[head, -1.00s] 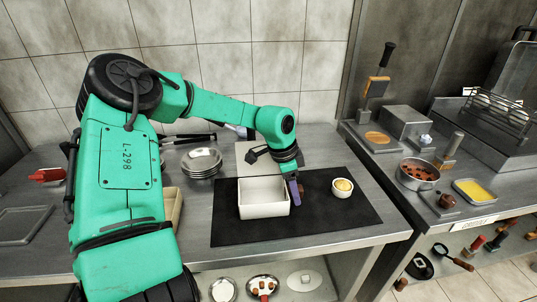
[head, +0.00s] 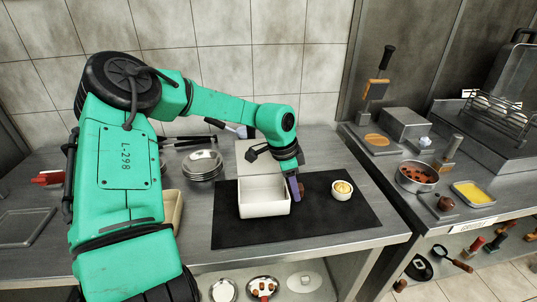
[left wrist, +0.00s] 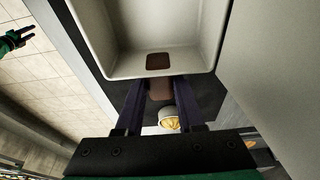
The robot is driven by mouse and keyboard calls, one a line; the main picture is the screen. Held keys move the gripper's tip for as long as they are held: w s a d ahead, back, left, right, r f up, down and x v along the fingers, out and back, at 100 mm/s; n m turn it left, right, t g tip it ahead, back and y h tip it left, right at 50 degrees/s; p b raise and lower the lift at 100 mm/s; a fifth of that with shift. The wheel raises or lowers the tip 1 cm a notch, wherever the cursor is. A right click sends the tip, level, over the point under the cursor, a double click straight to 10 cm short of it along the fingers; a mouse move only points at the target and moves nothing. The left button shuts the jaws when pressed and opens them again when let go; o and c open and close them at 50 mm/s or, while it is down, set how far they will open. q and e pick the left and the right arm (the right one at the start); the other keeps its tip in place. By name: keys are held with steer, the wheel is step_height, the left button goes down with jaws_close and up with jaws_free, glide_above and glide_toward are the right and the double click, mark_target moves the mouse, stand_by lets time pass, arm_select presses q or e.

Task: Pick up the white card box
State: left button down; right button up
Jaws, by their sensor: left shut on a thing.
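The white card box (head: 264,210) stands upright and open-topped on a dark mat (head: 330,222), with a pale panel (head: 250,153) behind it. My left gripper (head: 296,189) reaches down at the box's right side. A brown patch shows on the inner side of that wall. The box still appears to rest on the mat.
A small white cup with yellow filling (head: 342,189) stands on the mat just right of the gripper. Stacked metal bowls (head: 203,164) are to the left. A second counter with pans (head: 418,174) stands at the right. The mat's front right is clear.

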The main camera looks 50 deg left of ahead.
arm_select(q)
steer(key=shift+w+d+p+v, duration=0.2)
steer(key=shift+p+v, duration=0.35)
steer(key=shift+v, duration=0.35)
steer(key=shift+w+d+p+v, duration=0.15)
steer(key=shift+p+v, duration=0.45)
steer(key=shift+v, duration=0.35)
steer(key=shift+w+d+p+v, duration=0.1)
steer(key=shift+w+p+v, duration=0.1)
steer(key=shift+p+v, duration=0.55)
steer(key=shift+a+r, duration=0.1)
steer(key=shift+r, duration=0.15)
